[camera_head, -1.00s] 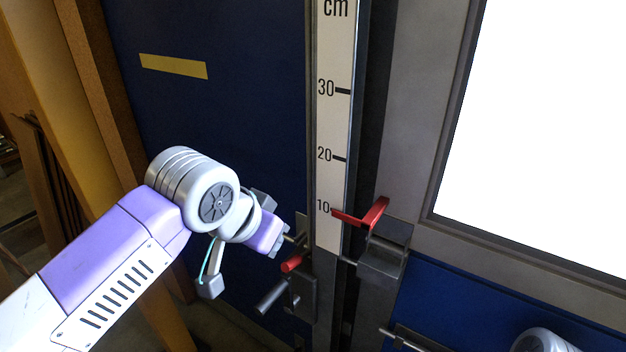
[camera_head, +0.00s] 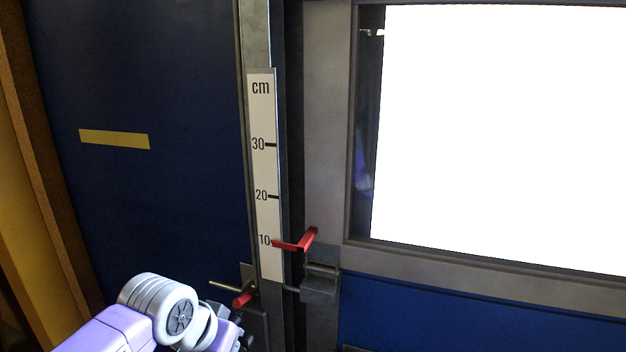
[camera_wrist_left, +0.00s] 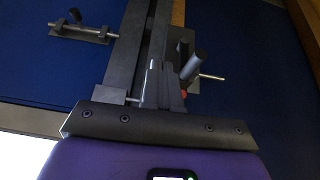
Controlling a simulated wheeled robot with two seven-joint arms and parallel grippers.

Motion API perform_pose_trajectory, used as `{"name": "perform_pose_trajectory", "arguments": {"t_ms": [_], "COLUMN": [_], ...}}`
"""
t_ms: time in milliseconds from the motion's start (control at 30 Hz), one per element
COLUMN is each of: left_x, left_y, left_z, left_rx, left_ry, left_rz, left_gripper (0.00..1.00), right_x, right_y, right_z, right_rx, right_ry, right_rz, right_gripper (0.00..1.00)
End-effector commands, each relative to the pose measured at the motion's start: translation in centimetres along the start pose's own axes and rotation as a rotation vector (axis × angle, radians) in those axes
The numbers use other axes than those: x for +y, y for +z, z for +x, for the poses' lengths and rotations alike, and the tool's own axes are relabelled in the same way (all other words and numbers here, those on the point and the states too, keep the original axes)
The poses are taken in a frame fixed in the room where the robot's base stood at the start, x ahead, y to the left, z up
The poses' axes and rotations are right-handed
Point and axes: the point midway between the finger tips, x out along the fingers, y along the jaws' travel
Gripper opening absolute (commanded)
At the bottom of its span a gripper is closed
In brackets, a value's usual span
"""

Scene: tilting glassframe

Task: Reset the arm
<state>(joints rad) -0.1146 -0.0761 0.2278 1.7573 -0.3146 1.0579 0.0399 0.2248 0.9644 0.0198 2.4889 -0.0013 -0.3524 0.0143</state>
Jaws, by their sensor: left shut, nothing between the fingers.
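My left arm comes in at the lower left of the head view, with its grey wrist joint (camera_head: 165,307) low in the picture. The fingers of my left gripper are not clearly visible there. In the left wrist view my left gripper (camera_wrist_left: 160,72) is shut and empty, in front of the grey metal upright. It appears close to a latch with a dark cylindrical knob (camera_wrist_left: 194,64); I cannot tell whether they touch. My right gripper is in neither current view.
A white cm scale (camera_head: 264,215) runs up the post. A red pointer (camera_head: 296,243) sits near its 10 mark. A red-tipped lever (camera_head: 243,299) is left of the scale's foot. A framed bright pane (camera_head: 500,130) fills the right. A bolt latch (camera_wrist_left: 80,30) is on the blue panel.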

Motion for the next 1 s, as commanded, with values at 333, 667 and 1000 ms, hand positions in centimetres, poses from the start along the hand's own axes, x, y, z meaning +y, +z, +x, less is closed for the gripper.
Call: {"name": "perform_pose_trajectory", "arguments": {"t_ms": [333,667,1000], "left_x": [1.3,4.9,8.5], "left_y": [4.9,21.6,37.4], "left_z": [17.9,36.0,40.9], "left_rx": [-0.127,-0.3,-0.432], "left_ry": [0.138,0.245,0.204], "left_rz": [-0.101,-0.375,-0.606], "left_gripper": [0.0,0.0,0.0], "right_x": [0.5,1.0,1.4], "right_y": [0.1,0.0,-0.1], "right_z": [1.2,2.8,3.8], "right_rx": [-0.003,-0.002,-0.002], "right_ry": [0.0,0.0,0.0], "right_rz": [0.0,0.0,0.0], "right_gripper": [0.0,0.0,0.0]}}
